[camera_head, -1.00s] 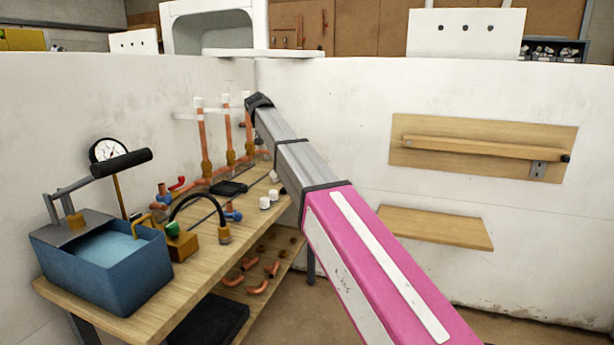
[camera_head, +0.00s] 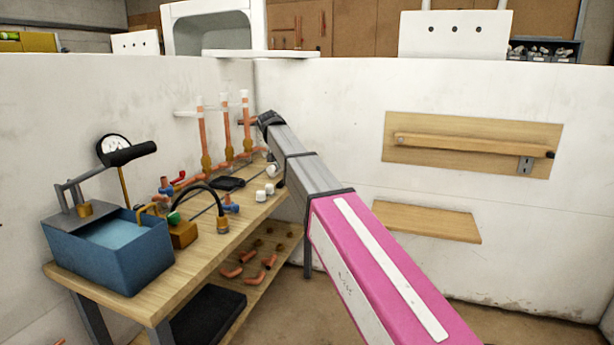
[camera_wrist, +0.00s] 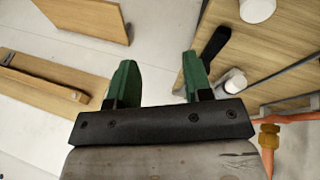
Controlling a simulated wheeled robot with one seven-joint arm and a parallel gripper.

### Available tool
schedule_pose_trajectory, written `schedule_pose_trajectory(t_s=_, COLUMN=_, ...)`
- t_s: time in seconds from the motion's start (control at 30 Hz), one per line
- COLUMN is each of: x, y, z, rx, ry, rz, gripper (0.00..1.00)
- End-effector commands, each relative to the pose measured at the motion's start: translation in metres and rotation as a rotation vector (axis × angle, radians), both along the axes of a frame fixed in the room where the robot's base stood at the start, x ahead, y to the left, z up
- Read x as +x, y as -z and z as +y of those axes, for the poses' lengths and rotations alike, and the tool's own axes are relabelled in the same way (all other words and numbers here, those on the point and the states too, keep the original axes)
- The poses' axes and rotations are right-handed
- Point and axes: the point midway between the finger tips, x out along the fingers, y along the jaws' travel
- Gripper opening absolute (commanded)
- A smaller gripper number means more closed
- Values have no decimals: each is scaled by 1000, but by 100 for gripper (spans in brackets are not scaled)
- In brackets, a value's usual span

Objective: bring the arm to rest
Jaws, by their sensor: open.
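My arm (camera_head: 375,255), with a pink sleeve and a grey forward section, reaches from the lower right toward the corner of the white walls in the head view. Its far end is beside the right edge of the wooden bench (camera_head: 115,288), and the fingers are hidden there. In the wrist view my gripper (camera_wrist: 158,75) shows two green fingers set wide apart. It is open, with nothing between the fingers but pale wall or floor behind them.
A blue water tank (camera_head: 120,262) with a pump handle and gauge (camera_head: 114,150) stands on the bench. Upright copper pipes (camera_head: 225,130), white caps (camera_head: 265,192) and fittings are near the arm. A wooden wall board (camera_head: 470,170) and shelf (camera_head: 425,221) are right. Floor shows below the shelf.

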Motion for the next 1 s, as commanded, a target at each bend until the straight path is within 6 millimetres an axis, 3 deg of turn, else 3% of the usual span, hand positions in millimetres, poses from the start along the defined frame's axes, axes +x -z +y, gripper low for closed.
schedule_pose_trajectory(t_s=0.27, x=-25, y=77, z=-49, rx=30, ry=-26, rz=54, gripper=46)
schedule_pose_trajectory(t_s=0.47, x=-61, y=158, z=-102, rx=77, ry=-53, rz=110, gripper=46)
schedule_pose_trajectory(t_s=0.7, x=-118, y=243, z=-159, rx=147, ry=-76, rz=167, gripper=46)
schedule_pose_trajectory(t_s=1.0, x=-205, y=329, z=-218, rx=245, ry=-85, rz=217, gripper=46)
